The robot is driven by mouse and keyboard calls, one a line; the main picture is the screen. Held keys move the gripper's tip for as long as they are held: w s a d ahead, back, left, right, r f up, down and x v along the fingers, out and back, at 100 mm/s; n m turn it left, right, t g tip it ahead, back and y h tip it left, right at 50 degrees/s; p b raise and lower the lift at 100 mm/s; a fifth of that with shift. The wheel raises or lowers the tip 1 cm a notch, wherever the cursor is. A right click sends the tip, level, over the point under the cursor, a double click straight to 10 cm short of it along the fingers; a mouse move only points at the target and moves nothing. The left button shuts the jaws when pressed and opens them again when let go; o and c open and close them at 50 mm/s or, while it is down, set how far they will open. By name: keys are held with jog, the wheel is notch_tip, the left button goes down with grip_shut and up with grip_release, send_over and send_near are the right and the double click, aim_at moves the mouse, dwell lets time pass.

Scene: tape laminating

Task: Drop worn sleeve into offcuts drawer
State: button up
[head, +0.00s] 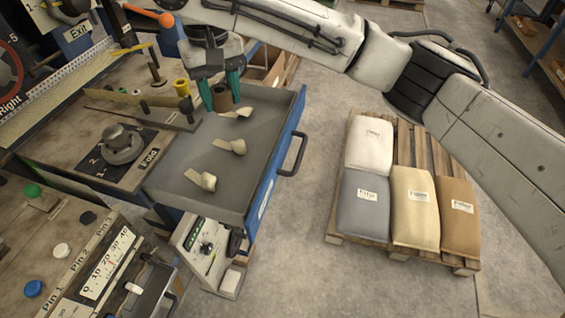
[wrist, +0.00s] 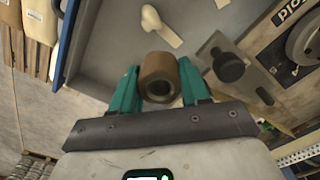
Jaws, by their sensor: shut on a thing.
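My gripper (head: 221,92) has teal fingers and is shut on a short brown sleeve (head: 222,99). In the wrist view the sleeve (wrist: 159,76) is a hollow tube with its open end facing the camera, held between the two fingers (wrist: 160,90). The gripper is over the far part of the open grey drawer (head: 190,160), which has a blue front. Several pale, spoon-shaped offcuts lie on the drawer floor, one of them (head: 230,146) near its middle. The gap between sleeve and drawer floor is hard to judge.
A bench with a round dial plate marked Fold (head: 122,146) borders the drawer on the left. A dark handle (head: 293,153) sticks out from the drawer front. A pallet with several filled sacks (head: 414,205) stands on the floor at right. The drawer's near part has bare room.

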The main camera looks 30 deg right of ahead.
jog(key=o, duration=1.1)
jog(key=shift+o, duration=0.2)
jog(key=shift+r, duration=0.1)
notch_tip(320, 180, up, 11)
jog(key=shift+f, duration=0.2)
